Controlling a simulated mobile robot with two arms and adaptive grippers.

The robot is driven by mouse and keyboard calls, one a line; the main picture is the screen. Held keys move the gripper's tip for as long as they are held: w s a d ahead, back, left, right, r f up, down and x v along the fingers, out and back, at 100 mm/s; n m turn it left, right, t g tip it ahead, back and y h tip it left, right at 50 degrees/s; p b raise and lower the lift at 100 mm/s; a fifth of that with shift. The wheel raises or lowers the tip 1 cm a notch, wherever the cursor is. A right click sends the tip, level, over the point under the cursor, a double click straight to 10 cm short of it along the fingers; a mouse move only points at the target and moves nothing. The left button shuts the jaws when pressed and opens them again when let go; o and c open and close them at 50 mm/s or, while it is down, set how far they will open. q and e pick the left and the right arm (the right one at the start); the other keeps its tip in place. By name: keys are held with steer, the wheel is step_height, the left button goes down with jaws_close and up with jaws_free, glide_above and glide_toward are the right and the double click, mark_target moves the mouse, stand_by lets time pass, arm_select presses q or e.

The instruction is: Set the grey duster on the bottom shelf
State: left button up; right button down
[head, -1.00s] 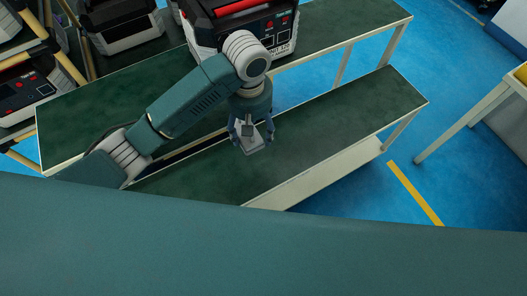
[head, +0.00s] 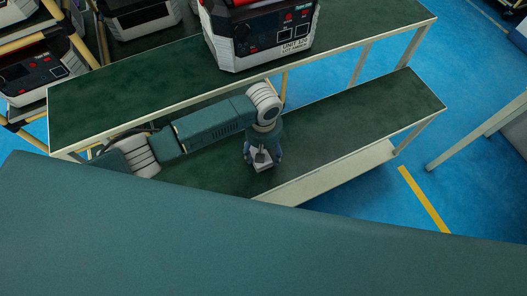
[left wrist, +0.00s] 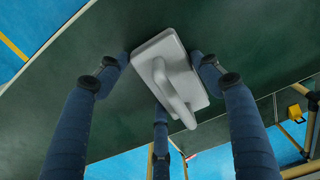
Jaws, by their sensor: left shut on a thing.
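The grey duster (left wrist: 165,70) is a flat light-grey block with a raised handle. In the left wrist view, the fingers of my left gripper (left wrist: 165,80) are closed around it. In the head view, my left gripper (head: 262,158) points down over the lower green shelf (head: 350,125) of the bench, with a small part of the duster (head: 263,166) showing under the fingers. I cannot tell whether the duster touches the green surface. My right gripper is not in view.
A higher green shelf (head: 130,92) runs behind and carries a black and white unit (head: 265,40) with a red top. The lower shelf is clear right of my gripper. A pale panel (head: 330,173) lies below its front edge. More units stand in racks at the left.

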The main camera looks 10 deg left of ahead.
arm_select(q)
steer(key=o, duration=1.2)
steer(key=shift+f, duration=0.1)
